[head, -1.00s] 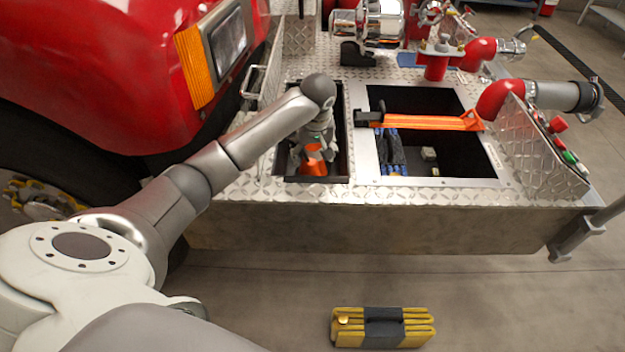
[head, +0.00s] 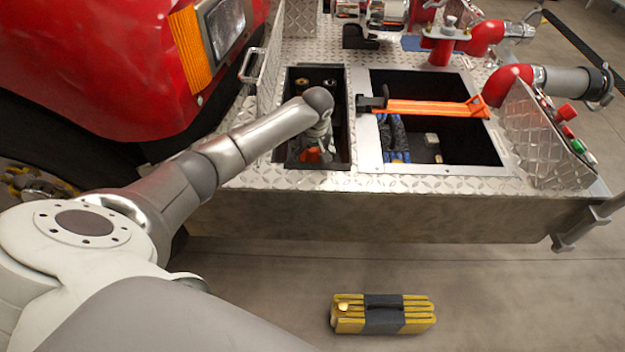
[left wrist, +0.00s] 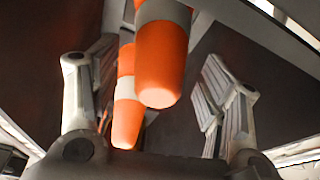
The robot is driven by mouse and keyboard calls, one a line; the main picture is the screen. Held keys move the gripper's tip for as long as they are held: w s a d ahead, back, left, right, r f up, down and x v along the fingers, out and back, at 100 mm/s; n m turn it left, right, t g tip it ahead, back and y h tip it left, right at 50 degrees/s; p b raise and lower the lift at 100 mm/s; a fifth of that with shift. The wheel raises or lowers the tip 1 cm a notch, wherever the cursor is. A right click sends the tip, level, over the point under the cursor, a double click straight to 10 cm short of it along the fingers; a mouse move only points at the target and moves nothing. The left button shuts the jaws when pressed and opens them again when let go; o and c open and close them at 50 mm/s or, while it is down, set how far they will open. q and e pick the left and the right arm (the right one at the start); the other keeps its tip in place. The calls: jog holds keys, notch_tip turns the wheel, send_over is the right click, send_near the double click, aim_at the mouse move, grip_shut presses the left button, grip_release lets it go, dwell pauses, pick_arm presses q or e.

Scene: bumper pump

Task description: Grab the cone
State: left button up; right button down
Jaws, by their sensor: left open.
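An orange cone with a pale band (left wrist: 162,52) shows close up in the left wrist view, between the two fingers of my left gripper (left wrist: 160,105). A second orange and white cone shape (left wrist: 126,105) hangs just left of it and is partly covered by it. The gripper is open, with a finger on either side and a gap at the right finger. In the head view only a bit of orange cone (head: 313,155) shows under my left gripper (head: 312,148), which is down inside the narrow left compartment. My right gripper is not in view.
The compartment (head: 345,120) has dark walls close around the gripper. A wider compartment (head: 455,140) to its right holds blue items, with an orange bar (head: 430,107) across it. The red truck body (head: 110,80) stands left. A yellow folded item (head: 383,314) lies on the floor.

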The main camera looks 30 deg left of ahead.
pick_arm(q)
jog(key=shift+w+a+f, duration=0.1)
jog(key=shift+w+f, duration=0.05)
jog(key=shift+f, duration=0.4)
jog(key=shift+r, duration=0.1)
grip_shut()
